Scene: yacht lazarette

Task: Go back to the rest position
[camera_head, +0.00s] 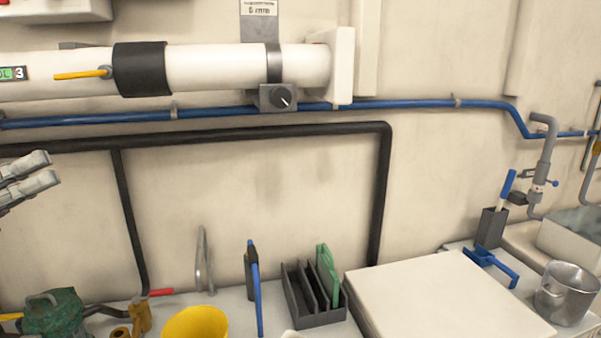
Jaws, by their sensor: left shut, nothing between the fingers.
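My left gripper (45,172) is at the left edge of the head view. Its pale grey fingers point right and are shut with nothing held. It is in front of the cream wall, below the black rail and above the worktop, touching nothing that I can see. The rest of its arm is cut off by the picture's edge. My right gripper is not in view.
Along the worktop stand a green device (54,312), a yellow bowl (196,323), a black slotted rack (316,315), a white board (440,305) and a metal pot (566,292). A black rail (250,133) and blue pipe (400,104) cross the wall.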

